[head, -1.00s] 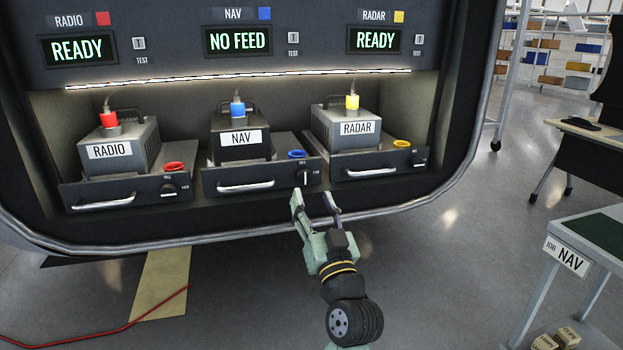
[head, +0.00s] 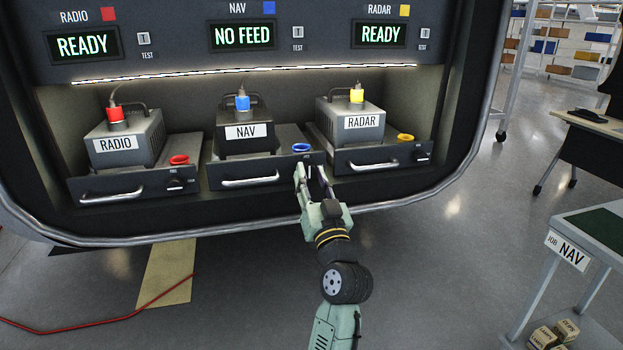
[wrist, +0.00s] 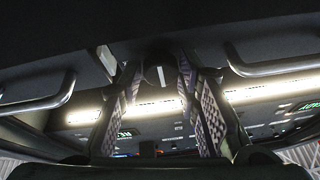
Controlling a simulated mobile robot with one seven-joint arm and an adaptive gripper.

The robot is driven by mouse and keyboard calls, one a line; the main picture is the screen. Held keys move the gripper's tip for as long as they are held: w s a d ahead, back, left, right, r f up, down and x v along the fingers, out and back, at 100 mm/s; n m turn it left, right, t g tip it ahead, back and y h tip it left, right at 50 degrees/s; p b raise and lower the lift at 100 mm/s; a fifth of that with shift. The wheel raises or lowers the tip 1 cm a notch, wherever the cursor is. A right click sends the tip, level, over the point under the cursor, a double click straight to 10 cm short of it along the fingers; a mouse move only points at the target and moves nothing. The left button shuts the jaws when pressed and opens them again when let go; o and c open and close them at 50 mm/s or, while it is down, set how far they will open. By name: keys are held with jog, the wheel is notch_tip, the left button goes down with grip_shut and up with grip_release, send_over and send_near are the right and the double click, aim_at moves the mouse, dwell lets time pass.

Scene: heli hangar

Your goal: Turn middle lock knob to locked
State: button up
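The middle unit is the NAV unit (head: 246,132), seated on its tray (head: 222,171) with a silver handle (head: 250,182). Its lock knob is mostly hidden by my gripper in the head view. In the wrist view the dark round knob (wrist: 157,76) shows between my fingers, with a white mark running nearly upright. My gripper (head: 311,172) is open in front of the tray's right end. Its two patterned fingers (wrist: 160,92) stand on either side of the knob. I cannot tell whether they touch it.
The RADIO unit (head: 118,143) and RADAR unit (head: 360,122) flank the middle one, each with its own tray and knob. The NAV display (head: 241,36) reads NO FEED. A NAV-labelled table (head: 535,270) stands at right. A red cable (head: 100,324) lies on the floor.

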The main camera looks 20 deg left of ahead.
grip_shut()
jog(key=shift+m+p, duration=0.35)
jog(key=shift+m, duration=0.05)
jog(key=m+h+p, duration=0.1)
jog(key=m, duration=0.1)
jog(key=m+t+h+p, duration=0.1)
jog(key=m, duration=0.1)
jog(key=shift+s+a+r, duration=0.1)
jog(key=shift+a+r, duration=0.05)
jog(key=shift+r, duration=0.05)
jog(key=m+h, duration=0.1)
jog(key=m, duration=0.1)
jog(key=m+h+p, duration=0.1)
jog(key=m, duration=0.2)
jog(key=shift+s+a+t+h, duration=0.1)
jog(key=shift+t+h, duration=0.2)
jog(key=shift+t, duration=0.1)
jog(key=m+h+b, duration=0.1)
jog(key=m, duration=0.2)
jog(key=m+h+b, duration=0.2)
jog(key=m, duration=0.2)
jog(key=shift+a+f, duration=0.1)
jog(key=m+b, duration=0.1)
jog(key=m, duration=0.1)
jog(key=m+g+h, duration=0.1)
jog(key=m, duration=0.1)
jog(key=m+g+b, duration=0.1)
jog(key=shift+r+m+b, duration=0.3)
jog(key=shift+m+b, duration=0.05)
jog(key=shift+m, duration=0.05)
